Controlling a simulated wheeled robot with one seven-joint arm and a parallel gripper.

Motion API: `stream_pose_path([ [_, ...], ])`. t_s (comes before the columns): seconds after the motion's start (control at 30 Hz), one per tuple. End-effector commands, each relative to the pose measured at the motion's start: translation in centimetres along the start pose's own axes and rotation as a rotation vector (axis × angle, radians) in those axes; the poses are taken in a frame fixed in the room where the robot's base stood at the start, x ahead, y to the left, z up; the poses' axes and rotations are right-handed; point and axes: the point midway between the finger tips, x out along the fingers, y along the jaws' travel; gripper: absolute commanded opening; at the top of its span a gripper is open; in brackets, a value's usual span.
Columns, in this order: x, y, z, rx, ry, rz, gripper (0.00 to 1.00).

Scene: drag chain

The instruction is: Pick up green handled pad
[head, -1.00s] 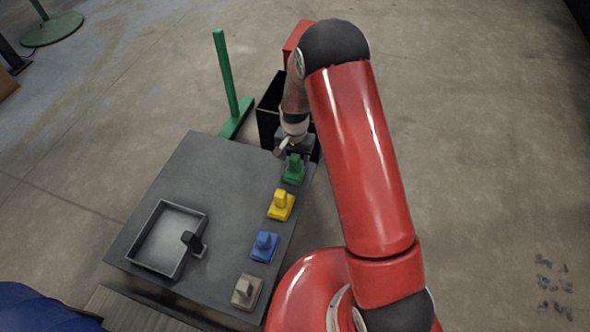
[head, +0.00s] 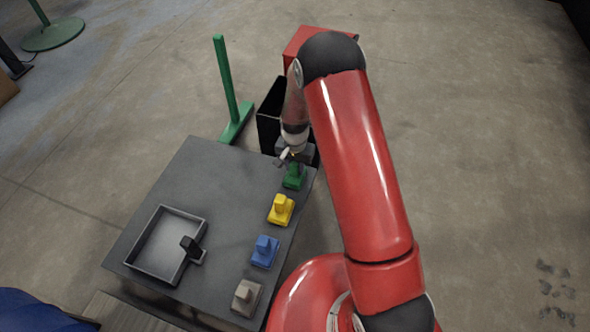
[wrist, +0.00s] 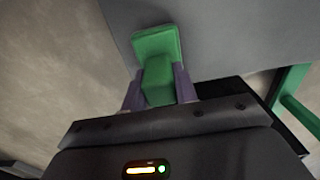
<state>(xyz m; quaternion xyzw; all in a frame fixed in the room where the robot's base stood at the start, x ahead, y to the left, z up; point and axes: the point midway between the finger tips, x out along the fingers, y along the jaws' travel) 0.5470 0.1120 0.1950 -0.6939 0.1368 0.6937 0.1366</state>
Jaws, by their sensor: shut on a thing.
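The green handled pad (head: 293,182) sits at the far right corner of the grey table (head: 215,190), at the end of a row of pads. My gripper (head: 291,164) is above it and partly hides its handle in the head view. In the wrist view, my gripper (wrist: 159,88) has one finger on each side of the green handle and is shut on it. The pad's base (wrist: 157,43) shows beyond the handle against the table top. I cannot see any clear gap between pad and table.
Yellow (head: 280,210), blue (head: 264,252) and grey (head: 246,296) pads stand along the table's right edge. A tray (head: 166,245) with a black-handled piece (head: 193,248) at its right side is on the left. A black bin (head: 270,112) and a green post (head: 227,85) stand behind the table.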

Motion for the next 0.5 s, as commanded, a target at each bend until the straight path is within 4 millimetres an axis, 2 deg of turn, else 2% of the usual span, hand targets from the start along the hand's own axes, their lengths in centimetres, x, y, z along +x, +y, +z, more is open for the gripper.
stream_pose_path([
  [0.17, -1.0, 0.0, 0.0, 0.0, 0.001, -0.001, 0.05],
  [0.27, -2.2, -0.1, -0.1, 0.0, 0.002, -0.001, 0.05],
  [0.5, -7.4, -0.1, -0.1, -0.001, 0.005, -0.003, 0.05],
])
